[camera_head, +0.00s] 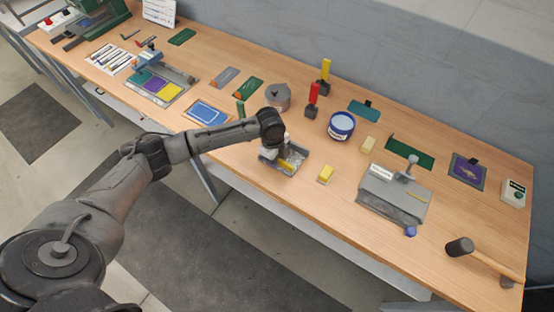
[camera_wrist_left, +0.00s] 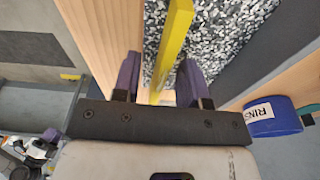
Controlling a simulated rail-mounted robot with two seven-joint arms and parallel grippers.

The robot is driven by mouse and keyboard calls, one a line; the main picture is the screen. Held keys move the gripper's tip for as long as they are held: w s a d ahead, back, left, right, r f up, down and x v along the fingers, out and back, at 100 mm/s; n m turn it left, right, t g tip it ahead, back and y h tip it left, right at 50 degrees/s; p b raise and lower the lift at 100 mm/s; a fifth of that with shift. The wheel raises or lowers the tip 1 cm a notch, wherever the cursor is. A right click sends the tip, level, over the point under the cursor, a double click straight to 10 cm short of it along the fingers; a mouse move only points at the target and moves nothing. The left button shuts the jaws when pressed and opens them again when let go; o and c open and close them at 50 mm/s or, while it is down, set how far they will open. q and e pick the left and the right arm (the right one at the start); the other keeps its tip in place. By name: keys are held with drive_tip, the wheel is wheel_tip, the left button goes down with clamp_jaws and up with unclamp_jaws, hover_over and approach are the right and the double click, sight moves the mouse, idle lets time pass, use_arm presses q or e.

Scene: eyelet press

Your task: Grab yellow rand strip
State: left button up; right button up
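The yellow rand strip (camera_wrist_left: 173,45) stands out long and narrow over a grey speckled surface in the left wrist view. In the head view a bit of yellow strip (camera_head: 286,165) shows in a small grey tray (camera_head: 294,169), partly hidden by my gripper. In the head view the left gripper (camera_head: 280,151) points down over the tray. My right gripper is not in view.
A blue tub (camera_head: 342,126), a grey pot (camera_head: 278,96) and a grey press plate (camera_head: 392,194) are nearby. A mallet (camera_head: 480,257) lies at the right. Bare wood shows in front of the tray.

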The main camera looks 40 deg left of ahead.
use_arm(q)
clamp_jaws()
drive_tip(key=shift+r, duration=0.1)
idle(0.4)
